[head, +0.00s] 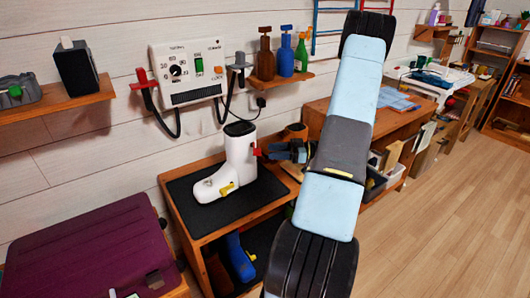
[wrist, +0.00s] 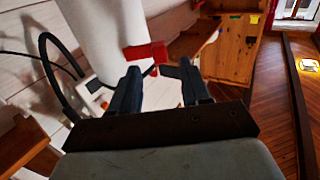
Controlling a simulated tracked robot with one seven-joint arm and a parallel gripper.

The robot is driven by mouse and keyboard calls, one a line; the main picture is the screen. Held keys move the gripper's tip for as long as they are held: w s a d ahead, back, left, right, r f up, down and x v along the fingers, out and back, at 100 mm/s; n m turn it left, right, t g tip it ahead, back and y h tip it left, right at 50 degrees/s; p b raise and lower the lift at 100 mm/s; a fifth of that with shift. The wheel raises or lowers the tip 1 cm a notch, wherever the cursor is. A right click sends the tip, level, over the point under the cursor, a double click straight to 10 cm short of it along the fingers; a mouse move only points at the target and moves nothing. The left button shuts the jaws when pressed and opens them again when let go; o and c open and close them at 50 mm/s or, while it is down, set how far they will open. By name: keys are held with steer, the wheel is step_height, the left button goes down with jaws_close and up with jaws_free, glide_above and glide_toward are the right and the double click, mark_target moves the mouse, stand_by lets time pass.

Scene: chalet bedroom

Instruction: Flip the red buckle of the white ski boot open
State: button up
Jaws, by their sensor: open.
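The white ski boot (head: 238,160) stands upright on a black mat, toe to the left. Its red buckle (head: 257,152) sticks out from the right side of the shaft, and a yellow buckle (head: 228,189) sits low near the foot. My gripper (head: 272,151) is just right of the red buckle, pointing at it. In the wrist view the red buckle (wrist: 147,52) lies just beyond the fingertips, between them and nearer the left one. My gripper (wrist: 160,72) is open there, with nothing held. I cannot tell whether a fingertip touches the buckle. The white boot shaft (wrist: 95,35) fills the upper left.
The black mat (head: 262,190) covers a wooden stand with a blue boot (head: 239,258) on its lower shelf. A wall device (head: 190,70) with red and grey handsets hangs behind. A small shelf (head: 283,83) holds bottles. A purple case (head: 90,255) lies left. Open floor (head: 440,220) is right.

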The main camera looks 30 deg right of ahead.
mark_target(257, 149)
steer(key=shift+x, duration=2.1)
jaws_close()
